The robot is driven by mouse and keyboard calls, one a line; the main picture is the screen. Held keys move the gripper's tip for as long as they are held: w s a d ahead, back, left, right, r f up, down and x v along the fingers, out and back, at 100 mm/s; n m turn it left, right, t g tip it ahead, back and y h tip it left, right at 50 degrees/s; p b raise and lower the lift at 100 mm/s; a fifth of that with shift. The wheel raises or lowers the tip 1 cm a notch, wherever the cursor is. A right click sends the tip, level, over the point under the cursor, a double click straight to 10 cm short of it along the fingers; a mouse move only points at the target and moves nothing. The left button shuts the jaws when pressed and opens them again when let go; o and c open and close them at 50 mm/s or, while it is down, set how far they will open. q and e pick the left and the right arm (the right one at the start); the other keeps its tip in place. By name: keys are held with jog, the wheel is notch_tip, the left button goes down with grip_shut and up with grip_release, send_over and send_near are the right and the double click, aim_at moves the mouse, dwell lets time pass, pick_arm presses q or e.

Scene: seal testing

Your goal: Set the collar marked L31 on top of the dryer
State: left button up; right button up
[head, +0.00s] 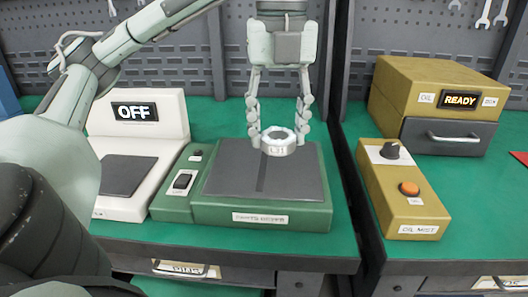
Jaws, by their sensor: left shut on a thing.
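The collar marked L31 (278,149) is a pale ring with a dark centre and a label on its front. My left gripper (278,136) points down and is shut on it, with one finger at each side. The dryer (312,214) is a low green box with a dark top plate (230,182), a rocker switch at its left and a front label hard to read. The collar is upright over the rear part of the plate; I cannot tell whether it touches it. My right gripper is not in view.
A white unit (168,115) showing OFF stands left of the dryer. To the right, beyond a gap between the benches, are a yellow box (411,85) showing READY with a drawer and a yellow control box (412,211). Tools hang on the pegboard behind.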

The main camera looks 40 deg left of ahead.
pick_arm(q)
send_near(263, 164)
jog(key=s+d, duration=0.1)
jog(key=d, duration=0.2)
jog(key=shift+s+f, duration=0.35)
jog(key=shift+s, duration=0.05)
jog(key=a, duration=0.1)
jog(key=w+a+f+b, duration=0.1)
jog(key=a, duration=0.1)
jog(key=shift+w+f+b, duration=0.3)
jog(key=shift+w+f, duration=0.05)
jog(key=shift+f, duration=0.35)
notch_tip(263, 164, down, 3)
jog(key=shift+r+b, duration=0.2)
jog(key=shift+b, duration=0.65)
jog(key=shift+f, duration=0.3)
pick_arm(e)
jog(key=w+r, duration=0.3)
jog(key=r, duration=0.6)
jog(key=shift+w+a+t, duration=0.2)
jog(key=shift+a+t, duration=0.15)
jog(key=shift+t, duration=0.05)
pick_arm(q)
jog(key=shift+f, duration=0.1)
jog(key=shift+f, duration=0.1)
jog(key=o, duration=1.3)
jog(key=shift+o, duration=0.5)
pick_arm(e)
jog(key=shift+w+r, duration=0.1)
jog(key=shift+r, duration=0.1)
